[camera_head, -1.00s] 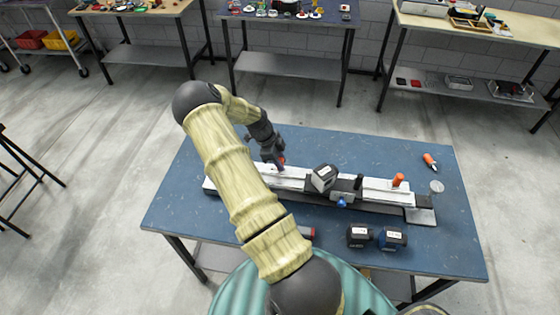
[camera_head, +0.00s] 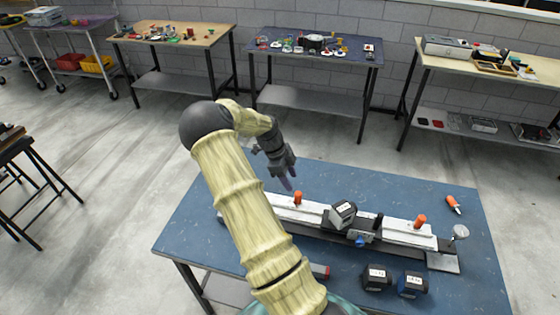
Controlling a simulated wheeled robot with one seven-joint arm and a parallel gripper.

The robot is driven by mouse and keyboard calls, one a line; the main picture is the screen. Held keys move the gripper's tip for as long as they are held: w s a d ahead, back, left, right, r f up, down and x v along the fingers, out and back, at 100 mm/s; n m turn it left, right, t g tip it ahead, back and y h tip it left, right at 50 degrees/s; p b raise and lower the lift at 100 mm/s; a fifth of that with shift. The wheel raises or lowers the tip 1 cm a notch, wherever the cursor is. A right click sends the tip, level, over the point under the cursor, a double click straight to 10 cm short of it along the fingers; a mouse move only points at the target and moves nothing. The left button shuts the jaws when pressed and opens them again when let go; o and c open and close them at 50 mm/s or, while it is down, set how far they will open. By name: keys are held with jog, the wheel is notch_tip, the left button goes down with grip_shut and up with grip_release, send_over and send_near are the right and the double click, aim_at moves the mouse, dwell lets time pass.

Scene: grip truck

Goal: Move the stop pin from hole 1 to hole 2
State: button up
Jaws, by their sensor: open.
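A long white rail fixture (camera_head: 318,217) lies across the blue-topped table. One orange-topped pin (camera_head: 298,198) stands upright in its left part, and another orange-topped pin (camera_head: 420,221) stands near its right end. Hole numbers are too small to read, so I cannot tell which pin is the stop pin. My gripper (camera_head: 288,184) is open and empty, pointing down just above and left of the left pin, apart from it. My arm hides the rail's left part.
A dark block (camera_head: 343,214) with a white label sits mid-rail beside a blue knob (camera_head: 361,240). Two labelled blocks (camera_head: 376,279) (camera_head: 412,285) stand at the table's front. An orange-handled tool (camera_head: 453,204) lies at the back right. The table's back middle is clear.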

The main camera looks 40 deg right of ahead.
jog(key=b+v, duration=0.1)
jog(key=v, duration=0.8)
jog(key=shift+a, duration=0.1)
dwell(0.5)
jog(key=s+a+r+n+t+y, duration=0.1)
jog(key=s+a+r+n+t, duration=0.1)
jog(key=s+a+n, duration=0.7)
jog(key=s+a+r+n+t+y, duration=0.1)
jog(key=s+a+n+t, duration=0.3)
jog(key=s+a+n, duration=0.4)
jog(key=a+r+n, duration=0.1)
jog(key=a+n, duration=0.6)
jog(key=n, duration=0.4)
jog(key=shift+s+a+y, duration=0.35)
jog(key=shift+s+y, duration=0.05)
jog(key=shift+r, duration=0.15)
